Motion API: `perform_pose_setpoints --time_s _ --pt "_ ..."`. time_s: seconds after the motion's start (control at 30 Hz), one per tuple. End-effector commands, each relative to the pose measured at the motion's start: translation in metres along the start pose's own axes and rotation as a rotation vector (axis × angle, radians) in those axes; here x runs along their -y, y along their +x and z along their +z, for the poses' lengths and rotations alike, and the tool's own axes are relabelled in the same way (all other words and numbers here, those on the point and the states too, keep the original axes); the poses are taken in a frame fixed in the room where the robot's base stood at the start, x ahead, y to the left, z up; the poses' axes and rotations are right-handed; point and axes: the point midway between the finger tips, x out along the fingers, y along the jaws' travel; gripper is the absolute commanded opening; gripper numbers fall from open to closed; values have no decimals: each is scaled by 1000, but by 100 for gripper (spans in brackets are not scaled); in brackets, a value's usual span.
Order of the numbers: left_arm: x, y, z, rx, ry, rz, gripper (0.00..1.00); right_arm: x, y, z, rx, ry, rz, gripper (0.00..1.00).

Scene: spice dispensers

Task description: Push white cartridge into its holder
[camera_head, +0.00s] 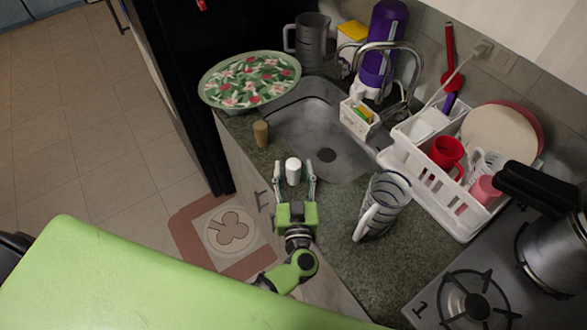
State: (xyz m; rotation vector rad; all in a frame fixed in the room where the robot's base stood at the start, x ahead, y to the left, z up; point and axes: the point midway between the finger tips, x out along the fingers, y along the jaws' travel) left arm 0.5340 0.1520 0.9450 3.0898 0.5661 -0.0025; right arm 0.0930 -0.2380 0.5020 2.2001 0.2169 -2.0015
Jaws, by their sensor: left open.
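A small white cylinder (293,171), which looks like the white cartridge, stands upright at the front edge of the counter, by the sink. My left gripper (295,171) reaches in from the front with its fingers apart, one on each side of the cylinder. I cannot tell whether either finger touches it. The gripper body hides the area just in front of the cylinder. I cannot make out a separate holder for it. My right gripper is not in view.
A brown cylinder (261,133) stands left of the sink (322,150). A floral plate (250,80) lies behind it. The stove (474,305) is at lower right.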

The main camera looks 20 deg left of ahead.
Motion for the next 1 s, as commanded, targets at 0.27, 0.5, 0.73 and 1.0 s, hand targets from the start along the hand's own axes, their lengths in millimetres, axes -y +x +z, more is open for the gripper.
perform_pose_setpoints --time_s 0.27,0.5,0.73,1.0 --pt "0 -1 0 0 0 0 8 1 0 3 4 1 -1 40" --pt "0 -1 0 0 0 0 4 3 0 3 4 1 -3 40" --pt "0 -1 -4 0 -1 0 4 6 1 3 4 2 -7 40" --pt "0 -2 -30 0 -5 -2 4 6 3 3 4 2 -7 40"
